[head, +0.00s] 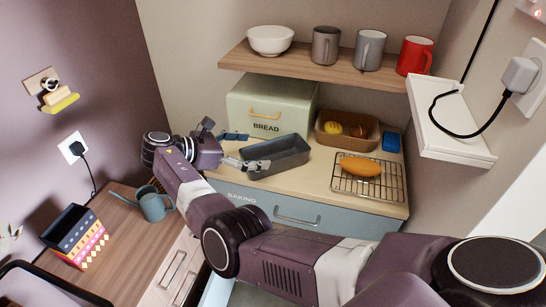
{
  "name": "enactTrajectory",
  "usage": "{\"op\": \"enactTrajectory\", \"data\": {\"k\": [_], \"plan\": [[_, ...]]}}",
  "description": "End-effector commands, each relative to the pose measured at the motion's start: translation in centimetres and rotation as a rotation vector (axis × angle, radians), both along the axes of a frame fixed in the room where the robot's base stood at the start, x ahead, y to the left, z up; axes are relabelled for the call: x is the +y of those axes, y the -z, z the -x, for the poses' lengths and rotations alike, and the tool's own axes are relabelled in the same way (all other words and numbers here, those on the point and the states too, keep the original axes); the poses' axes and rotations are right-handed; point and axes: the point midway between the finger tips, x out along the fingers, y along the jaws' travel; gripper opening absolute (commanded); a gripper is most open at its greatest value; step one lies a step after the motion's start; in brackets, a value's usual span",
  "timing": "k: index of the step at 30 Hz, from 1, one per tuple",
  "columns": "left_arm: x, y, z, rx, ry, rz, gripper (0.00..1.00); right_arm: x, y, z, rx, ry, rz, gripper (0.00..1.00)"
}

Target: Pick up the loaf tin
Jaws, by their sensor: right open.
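The loaf tin (283,163) is a dark grey, empty-looking rectangular pan on the pale worktop, in front of the bread bin. My right gripper (240,150) is at the left end of the tin, with its fingers spread apart. One finger is beyond the tin's far left corner, and the other is by its near left corner, overlapping the rim in the picture. I cannot tell whether either finger touches the tin. My left gripper is not in view.
A bread bin (262,100) stands behind the tin. A brown basket (347,144) with bread and a wire rack (352,188) with a loaf (361,166) are to the right. A wooden shelf (300,67) with a bowl and mugs hangs above. A watering can (153,207) stands lower left.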

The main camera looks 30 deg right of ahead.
Motion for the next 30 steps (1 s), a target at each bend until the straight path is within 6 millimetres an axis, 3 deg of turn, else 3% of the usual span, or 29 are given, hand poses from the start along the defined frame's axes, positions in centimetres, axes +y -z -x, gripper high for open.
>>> {"op": "enactTrajectory", "data": {"k": [8, 12, 20, 30], "plan": [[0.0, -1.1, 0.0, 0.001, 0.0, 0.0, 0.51, -3.6, 1.2, 1.3, 0.0, 0.005, 0.0, 0.89], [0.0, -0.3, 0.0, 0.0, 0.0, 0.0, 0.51, -5.0, 2.0, 1.2, 0.0, 0.002, 0.001, 0.89], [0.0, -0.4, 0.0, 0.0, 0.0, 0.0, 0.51, -5.3, 2.0, 1.2, -0.001, 0.0, 0.0, 0.89], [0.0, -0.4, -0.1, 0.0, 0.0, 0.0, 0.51, -5.3, 2.0, 1.2, -0.001, 0.001, 0.0, 0.54]]}}
